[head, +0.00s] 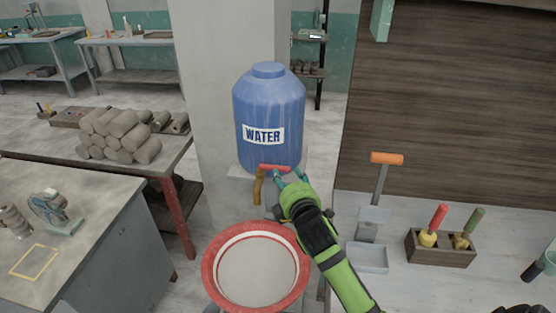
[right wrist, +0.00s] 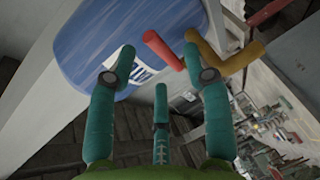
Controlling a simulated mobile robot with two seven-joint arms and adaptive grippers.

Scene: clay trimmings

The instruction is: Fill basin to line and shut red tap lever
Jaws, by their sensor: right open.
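The blue water barrel (head: 268,112) stands on a ledge by the pillar in the head view. Its tap has a red lever (head: 274,167) lying crosswise and a brass spout (head: 258,189) pointing down. The basin (head: 208,279) with a red rim sits below; a thin red line runs around its white inner wall. Its inside is pale grey; I cannot tell the water level or whether water flows. My right gripper (head: 288,178) is open just beside the lever. In the right wrist view the red lever (right wrist: 163,50) shows between the fingertips, apparently not gripped. My left gripper is out of view.
A table with stacked clay rolls (head: 121,133) stands at left, with a grey workbench (head: 110,215) in front of it. At right are an orange-handled tool (head: 387,159) and a wooden block (head: 440,249) holding handled tools. Floor shows between workbench and basin.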

